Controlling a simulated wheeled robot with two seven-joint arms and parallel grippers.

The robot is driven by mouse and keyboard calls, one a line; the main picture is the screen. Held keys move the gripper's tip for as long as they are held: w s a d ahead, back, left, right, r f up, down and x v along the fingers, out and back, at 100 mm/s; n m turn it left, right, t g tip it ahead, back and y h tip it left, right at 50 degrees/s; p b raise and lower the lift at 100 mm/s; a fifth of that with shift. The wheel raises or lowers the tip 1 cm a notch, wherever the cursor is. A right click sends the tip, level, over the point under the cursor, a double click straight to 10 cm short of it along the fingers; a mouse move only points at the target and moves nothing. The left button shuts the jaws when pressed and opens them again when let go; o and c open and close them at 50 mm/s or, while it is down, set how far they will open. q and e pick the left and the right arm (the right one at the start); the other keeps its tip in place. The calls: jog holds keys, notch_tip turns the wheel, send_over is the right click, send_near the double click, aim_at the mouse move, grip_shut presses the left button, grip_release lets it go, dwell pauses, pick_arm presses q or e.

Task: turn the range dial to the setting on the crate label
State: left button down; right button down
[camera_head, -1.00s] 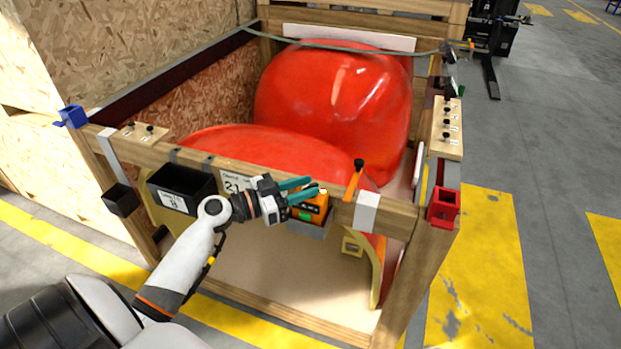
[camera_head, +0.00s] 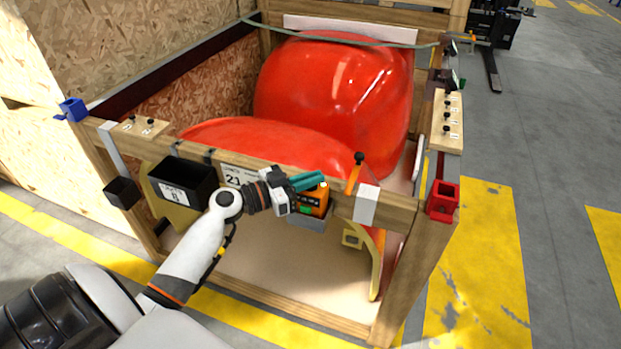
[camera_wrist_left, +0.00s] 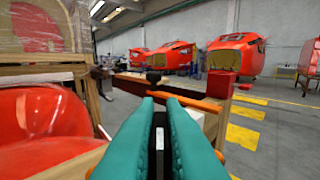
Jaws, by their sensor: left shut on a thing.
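The orange meter (camera_head: 309,201) with a dark face and a green patch sits in a grey holder on the crate's front rail. A small pale knob, the range dial (camera_head: 324,185), shows at its top right; its setting is too small to read. My left gripper (camera_head: 321,179) has its teal fingers closed together at this dial, hiding most of it. In the left wrist view the teal fingers (camera_wrist_left: 160,102) lie close together, with a narrow dark and pale strip between them. The white crate label (camera_head: 233,178) reads "21" and is partly hidden by my wrist. My right gripper is not in view.
Black bins (camera_head: 183,186) hang left of my wrist. An orange strap with a black knob (camera_head: 355,172) and a white block (camera_head: 367,204) stand right of the meter. A red nosecone (camera_head: 335,95) fills the crate. A red holder (camera_head: 443,201) is on the right corner.

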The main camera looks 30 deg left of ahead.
pick_arm(q)
jog(key=n+t+y+p, duration=0.1)
jog(key=n+y, duration=0.1)
jog(key=shift+d+r+y, duration=0.1)
jog(key=shift+y, duration=0.3)
jog(key=n+y+p, duration=0.3)
jog(key=y+p, duration=0.1)
jog(key=n+t+y+p, duration=0.1)
jog(key=n+y+p, duration=0.1)
jog(key=y+p, duration=0.2)
jog(key=shift+r+n+y+p, duration=0.15)
jog(key=shift+n+y+p, duration=0.25)
jog(key=shift+p, duration=0.15)
jog(key=shift+f+n+y+p, duration=0.2)
jog(key=shift+n+y+p, duration=0.4)
jog(key=shift+y, duration=0.3)
jog(key=c, duration=1.5)
grip_release()
jog(key=shift+b+v, duration=1.05)
jog(key=shift+v, duration=5)
